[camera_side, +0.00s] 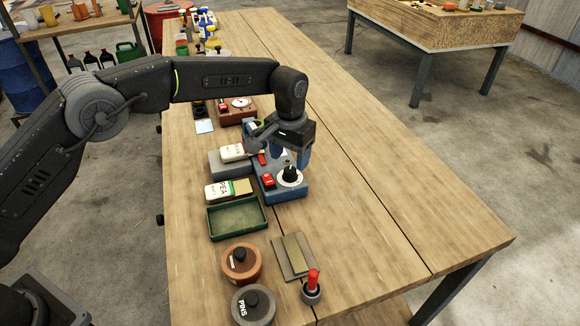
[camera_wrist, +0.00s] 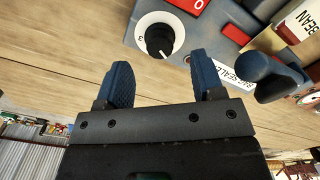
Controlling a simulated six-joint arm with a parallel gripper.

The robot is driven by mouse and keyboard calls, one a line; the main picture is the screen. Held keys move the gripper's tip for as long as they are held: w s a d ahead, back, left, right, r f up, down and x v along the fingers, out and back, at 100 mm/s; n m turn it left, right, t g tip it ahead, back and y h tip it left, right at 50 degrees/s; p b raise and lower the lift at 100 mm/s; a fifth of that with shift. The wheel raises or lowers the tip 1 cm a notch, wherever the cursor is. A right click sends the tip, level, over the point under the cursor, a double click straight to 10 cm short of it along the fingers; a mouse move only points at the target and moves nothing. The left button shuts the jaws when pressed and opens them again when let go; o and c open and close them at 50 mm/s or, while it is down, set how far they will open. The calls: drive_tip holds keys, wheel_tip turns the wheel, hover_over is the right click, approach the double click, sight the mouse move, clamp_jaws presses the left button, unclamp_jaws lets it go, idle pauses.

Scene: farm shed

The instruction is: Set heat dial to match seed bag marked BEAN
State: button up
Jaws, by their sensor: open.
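The blue bag sealer (camera_side: 272,190) stands on the bench. Its heat dial (camera_side: 289,181) is a white disc with a black knob; the dial also shows in the wrist view (camera_wrist: 145,27), with a digit that looks like 3 at its left. The knob's exact setting is too small to read. A pale seed bag (camera_side: 232,152) lies on a grey block behind the sealer. The wrist view shows a bag marked BEAN (camera_wrist: 301,32) at top right. A second bag, marked PEA (camera_side: 217,190), lies nearer. My gripper (camera_side: 292,158) is open and empty just above the dial, its fingers (camera_wrist: 160,75) apart.
A green tray (camera_side: 238,231), round tins, a flat block and a red-handled tool (camera_side: 313,282) stand nearer. The bench (camera_side: 370,200) is clear to the right.

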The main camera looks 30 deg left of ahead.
sight(290, 169)
drive_tip(key=shift+f, duration=1.95)
drive_tip(key=shift+c, duration=0.3)
drive_tip(key=c, duration=0.9)
drive_tip(key=shift+o, duration=0.2)
drive_tip(key=shift+m, duration=0.4)
drive_tip(key=m, duration=1)
drive_tip(key=shift+m, duration=2.1)
